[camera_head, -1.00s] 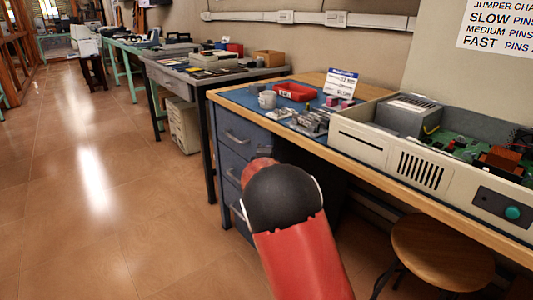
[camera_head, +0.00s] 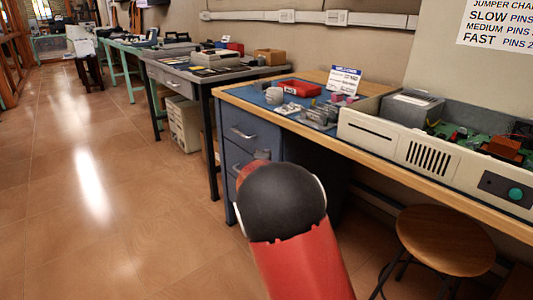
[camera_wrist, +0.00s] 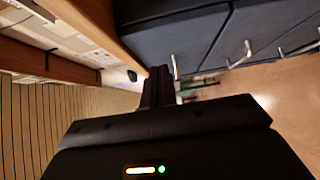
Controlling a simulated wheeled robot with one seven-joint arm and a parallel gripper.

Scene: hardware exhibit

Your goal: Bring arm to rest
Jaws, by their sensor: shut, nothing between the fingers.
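My red arm with its black joint rises from the bottom middle of the head view, in front of the blue drawer desk (camera_head: 250,165). I cannot tell the exact gap to the desk.
The desk's wooden edge (camera_head: 385,160) runs to the right, with an open computer case (camera_head: 385,138) and a red tray (camera_head: 299,88) on top. A round wooden stool (camera_head: 446,240) stands under it. Tiled floor (camera_head: 110,200) is clear at left.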

